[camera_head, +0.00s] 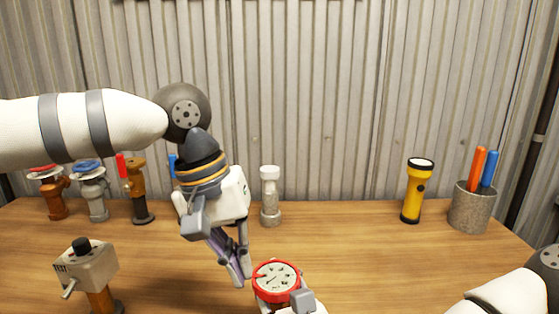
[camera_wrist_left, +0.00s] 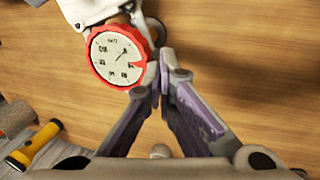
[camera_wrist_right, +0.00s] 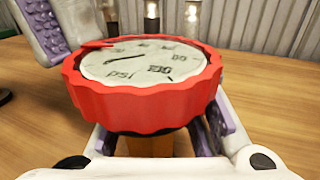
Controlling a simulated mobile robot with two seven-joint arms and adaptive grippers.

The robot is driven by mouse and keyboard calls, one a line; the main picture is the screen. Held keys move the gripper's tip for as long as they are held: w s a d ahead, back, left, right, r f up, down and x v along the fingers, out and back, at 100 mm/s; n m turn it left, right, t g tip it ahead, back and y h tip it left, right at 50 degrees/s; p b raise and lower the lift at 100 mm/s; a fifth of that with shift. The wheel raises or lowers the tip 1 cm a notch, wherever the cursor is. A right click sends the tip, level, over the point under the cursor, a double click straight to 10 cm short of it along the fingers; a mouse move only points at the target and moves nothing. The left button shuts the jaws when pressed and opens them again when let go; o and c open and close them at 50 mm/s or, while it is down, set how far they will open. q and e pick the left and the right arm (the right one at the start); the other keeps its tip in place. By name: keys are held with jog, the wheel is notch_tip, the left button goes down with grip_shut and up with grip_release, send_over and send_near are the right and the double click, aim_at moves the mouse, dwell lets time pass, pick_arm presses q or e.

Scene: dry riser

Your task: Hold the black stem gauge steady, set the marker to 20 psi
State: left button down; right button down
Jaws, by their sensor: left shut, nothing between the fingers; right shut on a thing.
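The gauge (camera_head: 278,277) has a white dial and a scalloped red ring with a small red marker (camera_wrist_right: 97,44) pointing inward. The needle is thin and dark; I cannot read which number the marker points at. Under the dial the visible stem (camera_wrist_right: 155,146) looks orange-brown, not black. My right gripper (camera_wrist_right: 160,138) is shut on the gauge below the ring, holding it upright. My left gripper (camera_head: 242,283) is shut and empty, its tips pointing down beside the ring on the marker's side. In the left wrist view the tips (camera_wrist_left: 158,78) are close to the ring; I cannot tell whether they touch.
A grey box with a black knob (camera_head: 84,262) stands on a brown post at front left. Several valves (camera_head: 92,190), a pale fitting (camera_head: 270,195), a yellow flashlight (camera_head: 416,192) and a pen cup (camera_head: 470,208) line the back. The right-middle wooden tabletop (camera_head: 370,260) is clear.

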pick_arm(q)
jog(key=shift+w, duration=0.2)
dwell(0.3)
notch_tip(320, 180, up, 6)
jog(key=shift+a, duration=0.35)
dwell(0.4)
notch_tip(320, 180, down, 6)
jog(key=s, duration=0.1)
jog(key=shift+s, duration=0.15)
dwell(0.4)
